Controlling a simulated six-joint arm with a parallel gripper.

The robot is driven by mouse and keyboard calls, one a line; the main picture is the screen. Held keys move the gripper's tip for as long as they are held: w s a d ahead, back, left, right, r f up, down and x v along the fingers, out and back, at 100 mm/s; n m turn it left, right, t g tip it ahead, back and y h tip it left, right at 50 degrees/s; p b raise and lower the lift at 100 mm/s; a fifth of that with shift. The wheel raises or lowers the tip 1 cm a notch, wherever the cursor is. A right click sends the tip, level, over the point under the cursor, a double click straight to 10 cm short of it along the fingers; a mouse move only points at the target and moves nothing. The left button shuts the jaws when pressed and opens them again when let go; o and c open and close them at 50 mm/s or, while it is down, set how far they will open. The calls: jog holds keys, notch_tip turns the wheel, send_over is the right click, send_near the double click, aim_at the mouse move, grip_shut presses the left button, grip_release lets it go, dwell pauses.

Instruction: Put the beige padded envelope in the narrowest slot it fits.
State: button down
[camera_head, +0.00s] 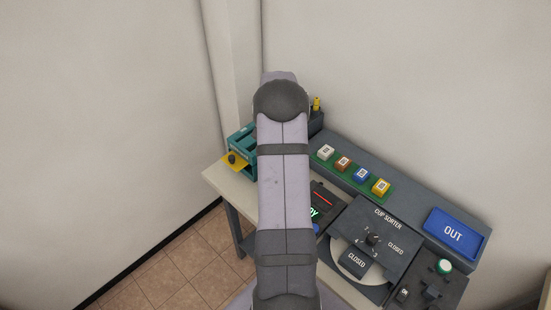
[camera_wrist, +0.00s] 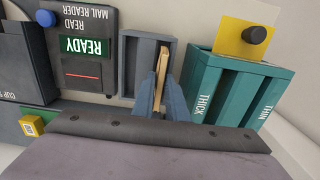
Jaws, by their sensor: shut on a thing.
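The beige padded envelope (camera_wrist: 161,65) shows edge-on as a thin tan strip in the wrist view. My gripper (camera_wrist: 158,90) is shut on its near end. The envelope is at a grey open holder (camera_wrist: 130,65) beside the mail reader; I cannot tell how deep in it the envelope sits. The teal slot box (camera_wrist: 225,98) stands to the right, with slots marked THICK and THIN. The teal box (camera_head: 236,143) also shows in the head view, partly behind my arm. My gripper and the envelope are hidden there.
A yellow plate with a black knob (camera_wrist: 243,40) is at the teal box's far side. The mail reader (camera_wrist: 84,45) shows READY. In the head view, a cup sorter (camera_head: 385,222), several coloured cubes on a green strip (camera_head: 352,172) and a blue OUT tray (camera_head: 453,233) lie to the right.

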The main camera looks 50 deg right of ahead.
jog(key=c, duration=1.4)
grip_release()
jog(key=shift+c, duration=0.2)
jog(key=shift+r+p, duration=2.4)
jog(key=shift+r, duration=0.65)
jog(key=shift+a, duration=0.1)
